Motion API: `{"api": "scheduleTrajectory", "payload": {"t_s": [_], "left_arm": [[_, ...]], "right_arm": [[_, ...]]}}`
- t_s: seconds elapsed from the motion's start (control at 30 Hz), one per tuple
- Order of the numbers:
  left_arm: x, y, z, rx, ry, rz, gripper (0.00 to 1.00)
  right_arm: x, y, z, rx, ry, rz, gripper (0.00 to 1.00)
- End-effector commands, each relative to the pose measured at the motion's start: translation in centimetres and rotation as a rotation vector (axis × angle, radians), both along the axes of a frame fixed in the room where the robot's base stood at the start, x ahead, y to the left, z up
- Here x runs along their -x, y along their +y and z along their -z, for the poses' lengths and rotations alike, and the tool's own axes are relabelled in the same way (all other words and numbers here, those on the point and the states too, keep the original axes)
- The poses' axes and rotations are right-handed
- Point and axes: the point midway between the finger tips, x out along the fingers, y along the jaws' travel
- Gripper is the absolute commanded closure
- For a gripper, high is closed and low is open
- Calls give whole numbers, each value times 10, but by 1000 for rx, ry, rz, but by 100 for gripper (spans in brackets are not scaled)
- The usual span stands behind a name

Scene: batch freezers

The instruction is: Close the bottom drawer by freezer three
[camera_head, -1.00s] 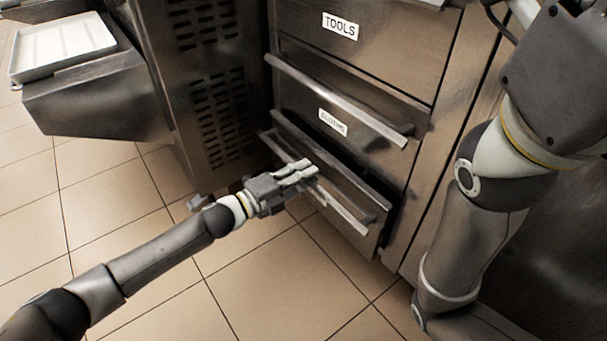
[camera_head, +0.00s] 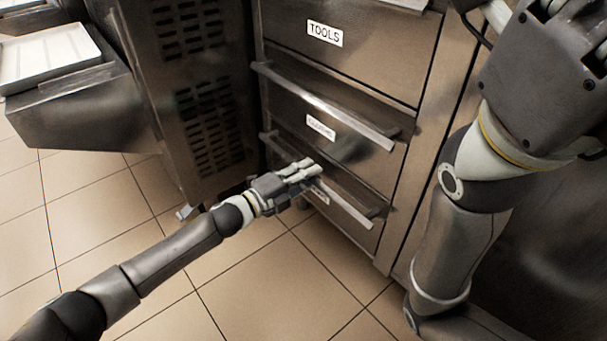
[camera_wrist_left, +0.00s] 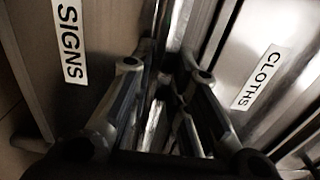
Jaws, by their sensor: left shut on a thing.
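The bottom drawer (camera_head: 362,238) is the lowest of a steel stack. Its front looks flush or nearly flush with the cabinet; I cannot tell if a thin gap stays. Its label reads SIGNS in the left wrist view (camera_wrist_left: 70,42). My left gripper (camera_head: 312,170) is shut on the drawer's long bar handle (camera_head: 345,205), near the handle's middle, and partly hides the label in the head view. In the left wrist view the fingers (camera_wrist_left: 160,95) are close around the handle. My right gripper is out of frame; only its arm shows.
Above are the CLOTHS drawer (camera_head: 345,140) and the TOOLS drawer (camera_head: 370,45), both shut, with the CLOTHS drawer's handle (camera_head: 330,108) jutting out. A vented steel machine (camera_head: 195,90) stands at left, near a white tray (camera_head: 45,55). Tiled floor (camera_head: 245,285) in front is clear.

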Motion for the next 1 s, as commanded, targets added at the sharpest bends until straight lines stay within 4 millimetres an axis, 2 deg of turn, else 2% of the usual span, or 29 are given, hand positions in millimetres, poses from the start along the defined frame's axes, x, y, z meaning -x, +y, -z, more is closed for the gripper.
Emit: {"api": "scheduleTrajectory", "payload": {"t_s": [0.03, 0.2, 0.57, 0.77, 1.0], "left_arm": [[-2, -1, -1, 0, 1, -5, 82], [-2, 0, -1, 0, 0, -5, 61], [1, 3, 0, 0, 0, -3, 61], [16, 25, 1, -2, 1, -5, 61], [47, 66, 1, -2, 2, -3, 61]], "right_arm": [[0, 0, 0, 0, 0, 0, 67], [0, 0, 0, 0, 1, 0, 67], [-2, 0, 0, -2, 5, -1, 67], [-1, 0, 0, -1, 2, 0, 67], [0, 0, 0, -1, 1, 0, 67]]}}
